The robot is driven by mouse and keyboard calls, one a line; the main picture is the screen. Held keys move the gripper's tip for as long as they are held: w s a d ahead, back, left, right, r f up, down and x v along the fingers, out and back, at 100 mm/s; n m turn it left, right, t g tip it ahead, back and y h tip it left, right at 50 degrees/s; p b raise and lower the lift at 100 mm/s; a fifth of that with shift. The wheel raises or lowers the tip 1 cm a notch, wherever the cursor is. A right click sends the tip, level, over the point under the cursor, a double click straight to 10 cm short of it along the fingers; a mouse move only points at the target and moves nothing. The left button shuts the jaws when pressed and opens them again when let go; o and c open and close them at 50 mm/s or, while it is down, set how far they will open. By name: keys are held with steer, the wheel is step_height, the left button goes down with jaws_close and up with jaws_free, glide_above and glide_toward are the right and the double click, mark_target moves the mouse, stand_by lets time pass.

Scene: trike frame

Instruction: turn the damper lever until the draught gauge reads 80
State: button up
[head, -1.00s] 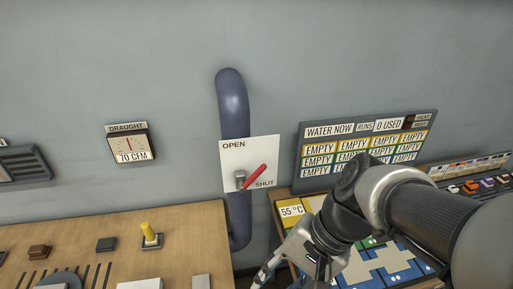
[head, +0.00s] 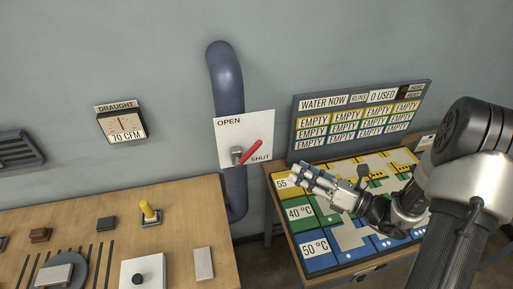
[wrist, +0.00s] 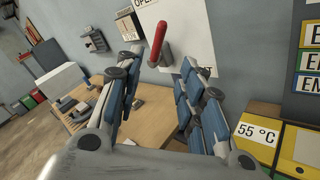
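The red damper lever (head: 250,151) sits on a grey pivot on a white plate (head: 229,134) marked OPEN at top left and SHUT at lower right. It slants up and to the right, near SHUT. The draught gauge (head: 121,124) on the wall reads 70 CFM. My gripper (head: 293,174) is right of and below the plate, apart from the lever. In the wrist view my gripper (wrist: 157,88) has its blue-padded fingers spread with nothing between them. The red lever (wrist: 158,40) shows beyond the fingertips there.
A blue pipe (head: 228,85) runs behind the plate. A wooden bench (head: 180,215) with a yellow-topped knob (head: 147,210) stands at left. A coloured table (head: 310,237) with temperature labels lies under my arm. A WATER NOW board (head: 361,118) hangs behind.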

mark_target(253, 150)
steer(key=b+x, duration=0.1)
steer(key=x, duration=1.5)
steer(key=shift+a+b, duration=0.3)
steer(key=shift+a, duration=0.1)
jaws_close()
